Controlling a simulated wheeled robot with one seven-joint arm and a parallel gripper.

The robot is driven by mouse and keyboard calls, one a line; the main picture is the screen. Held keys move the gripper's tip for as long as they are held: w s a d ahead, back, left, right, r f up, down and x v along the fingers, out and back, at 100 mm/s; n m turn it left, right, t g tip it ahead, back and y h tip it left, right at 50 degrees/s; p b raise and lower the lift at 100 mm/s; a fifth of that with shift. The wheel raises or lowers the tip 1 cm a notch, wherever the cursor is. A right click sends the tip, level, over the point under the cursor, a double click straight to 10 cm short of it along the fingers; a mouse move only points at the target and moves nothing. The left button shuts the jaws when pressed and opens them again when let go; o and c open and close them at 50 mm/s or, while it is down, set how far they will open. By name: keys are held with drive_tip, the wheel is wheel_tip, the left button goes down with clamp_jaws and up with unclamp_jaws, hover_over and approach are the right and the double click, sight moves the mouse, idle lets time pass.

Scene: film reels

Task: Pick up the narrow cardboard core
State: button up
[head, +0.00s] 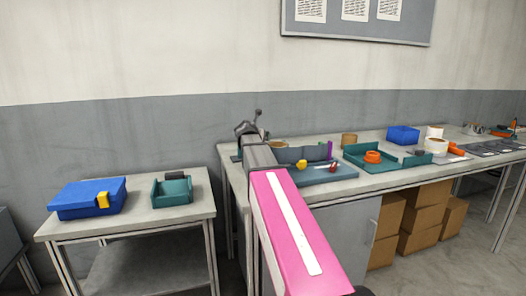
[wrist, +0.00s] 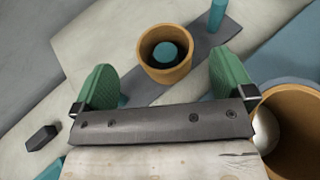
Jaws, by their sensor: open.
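A narrow cardboard core (wrist: 147,65), an open tan tube, stands in the upper middle of the wrist view, with a round teal thing visible inside it. My gripper (wrist: 167,77) is open, its two green fingers apart, one toward each side of the core, with nothing held. The core appears beyond the fingers; contact does not show. A second, larger-looking tan cardboard ring (wrist: 277,100) is at the right edge, partly cut off, with a pale round thing inside. In the head view my gripper (head: 248,128) is over the long bench's left end, its fingers unclear.
In the wrist view a teal post (wrist: 216,15) stands on the grey strip, and a dark block (wrist: 42,137) lies at left. In the head view, a tan cylinder (head: 349,140), a green tray (head: 385,179) and a blue box (head: 403,134) stand along the bench (head: 400,180).

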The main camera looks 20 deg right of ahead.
drive_tip(key=shift+f, duration=1.9)
drive_tip(key=x, duration=0.7)
drive_tip(key=shift+w+d+f, duration=0.1)
drive_tip(key=shift+w+d, duration=0.05)
drive_tip(key=shift+w, duration=0.1)
drive_tip(key=c, duration=0.6)
